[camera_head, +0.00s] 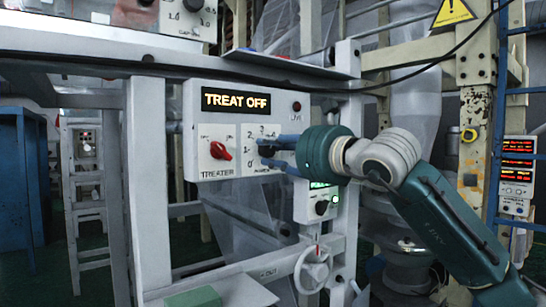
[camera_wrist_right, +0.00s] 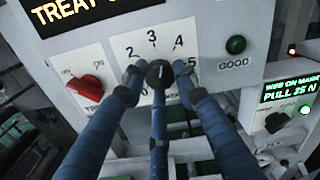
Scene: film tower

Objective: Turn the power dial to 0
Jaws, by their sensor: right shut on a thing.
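The power dial (camera_wrist_right: 160,75) is a dark round knob on a white plate with printed numbers; 2, 3, 4 and 5 show in the right wrist view. A pale pointer mark on it appears to point roughly up, near 3. My right gripper (camera_wrist_right: 158,72) has blue fingers on both sides of the dial, with another finger below, and is shut on it. In the head view my right gripper (camera_head: 268,152) reaches the panel from the right and partly hides the dial and its numbers; 0 and 1 show at the lower left. My left gripper is out of view.
The panel (camera_head: 190,105) has a lit TREAT OFF display (camera_head: 236,101) and a red treater knob (camera_head: 219,150) left of the dial. A handwheel (camera_head: 312,270) and a small readout box (camera_head: 318,205) are below.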

